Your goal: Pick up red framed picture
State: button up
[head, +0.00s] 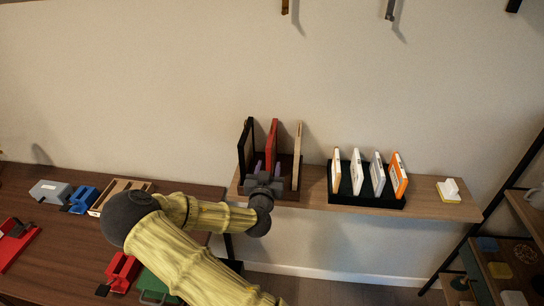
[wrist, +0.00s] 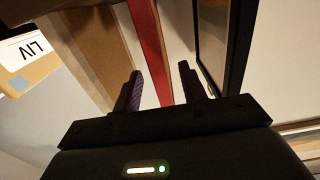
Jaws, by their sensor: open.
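The red framed picture (head: 272,143) stands upright on edge in a dark holder at the left part of the wall shelf, between a black framed picture (head: 246,142) and a light wooden framed one (head: 298,155). My gripper (head: 261,172) is in front of this row, at the red one. In the wrist view the red frame (wrist: 150,50) runs down between my two open purple fingers (wrist: 160,88). The fingers look apart from it. My gripper hides the lower part of the red frame in the head view.
On the same shelf (head: 430,206), a black rack (head: 366,199) holds several white and orange cases to the right. A small white and yellow item (head: 449,190) stands at the shelf's right end. A brown table (head: 50,240) with several coloured objects lies at left.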

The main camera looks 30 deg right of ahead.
jog(key=p+x, duration=0.2)
jog(key=x, duration=0.2)
jog(key=shift+w+d+r, duration=0.1)
jog(key=shift+w+d, duration=0.25)
jog(key=shift+w, duration=0.1)
jog(key=shift+c, duration=0.4)
grip_shut()
